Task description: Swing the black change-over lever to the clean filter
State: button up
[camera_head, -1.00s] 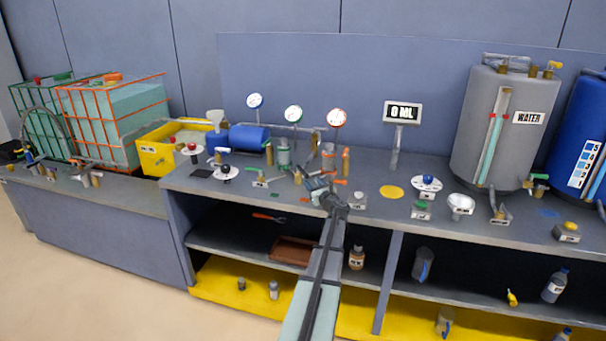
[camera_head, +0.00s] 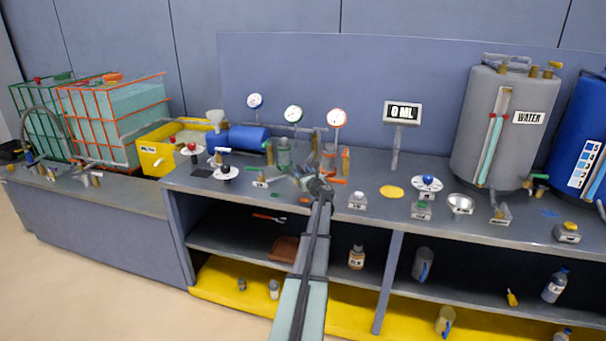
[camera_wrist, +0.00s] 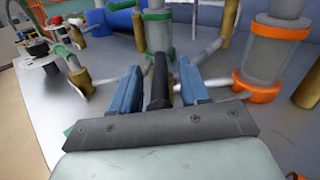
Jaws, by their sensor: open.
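The black change-over lever (camera_wrist: 159,80) stands between the two blue fingers of my gripper (camera_wrist: 160,82) in the wrist view. The fingers are open, one on each side of it, and a gap shows on both sides. The green-ringed filter (camera_wrist: 158,32) is behind the lever, and the orange-ringed filter (camera_wrist: 270,52) is to the right. In the head view my gripper (camera_head: 308,178) is over the bench in front of the green-ringed filter (camera_head: 284,153) and the orange-ringed filter (camera_head: 329,158). My arm hides the lever there.
Brass fittings and pipes crowd both sides of the filters, including a brass post (camera_wrist: 78,80) at left. A blue motor (camera_head: 249,138) is behind left. Several gauges stand behind, including a red-rimmed one (camera_head: 337,118). A yellow disc (camera_head: 392,192) lies on the bench at right.

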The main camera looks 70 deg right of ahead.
grip_shut()
dwell(0.3)
dwell(0.3)
